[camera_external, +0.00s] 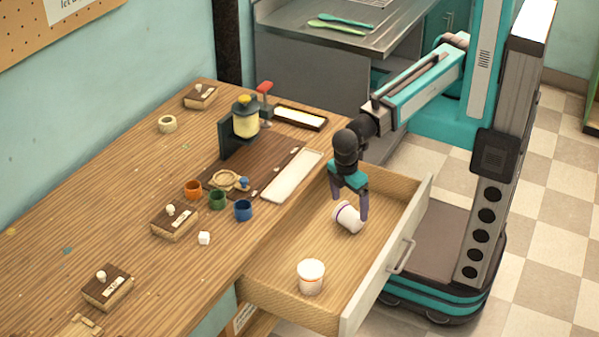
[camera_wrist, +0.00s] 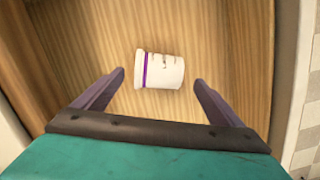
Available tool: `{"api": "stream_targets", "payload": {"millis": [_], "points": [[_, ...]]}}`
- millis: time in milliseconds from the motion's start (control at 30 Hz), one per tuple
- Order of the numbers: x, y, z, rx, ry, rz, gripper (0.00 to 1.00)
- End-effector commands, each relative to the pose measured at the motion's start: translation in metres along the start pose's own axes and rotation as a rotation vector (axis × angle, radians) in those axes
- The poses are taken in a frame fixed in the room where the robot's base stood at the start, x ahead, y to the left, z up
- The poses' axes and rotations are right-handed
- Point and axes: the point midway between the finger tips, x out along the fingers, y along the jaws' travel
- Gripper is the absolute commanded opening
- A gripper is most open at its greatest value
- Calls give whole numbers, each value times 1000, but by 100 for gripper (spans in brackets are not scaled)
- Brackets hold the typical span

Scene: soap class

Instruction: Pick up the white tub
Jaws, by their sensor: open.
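A white tub with a purple band (camera_external: 348,217) lies on its side in the open drawer. In the wrist view the same white tub (camera_wrist: 160,70) lies on the drawer floor, its banded end toward the left. My gripper (camera_external: 350,205) is above the drawer at this tub. In the wrist view my gripper (camera_wrist: 159,80) is open, one finger on each side of the tub, with gaps showing on both sides. A second white tub with an orange band (camera_external: 311,276) stands upright nearer the front of the drawer.
The drawer (camera_external: 280,250) has raised wooden walls and a grey front with a handle (camera_external: 402,257). The wooden table (camera_external: 130,190) beside it carries small boxes, coloured cups (camera_external: 217,199) and a press-like stand (camera_external: 240,125). The drawer floor between the tubs is clear.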

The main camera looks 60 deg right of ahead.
Motion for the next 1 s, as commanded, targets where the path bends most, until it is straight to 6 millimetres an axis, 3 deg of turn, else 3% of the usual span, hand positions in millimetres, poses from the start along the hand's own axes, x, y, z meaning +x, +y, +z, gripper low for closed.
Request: {"api": "stream_targets", "payload": {"millis": [467,1000], "points": [[7,1,1,0,-3,0,90],[46,2,1,0,-3,0,90]]}}
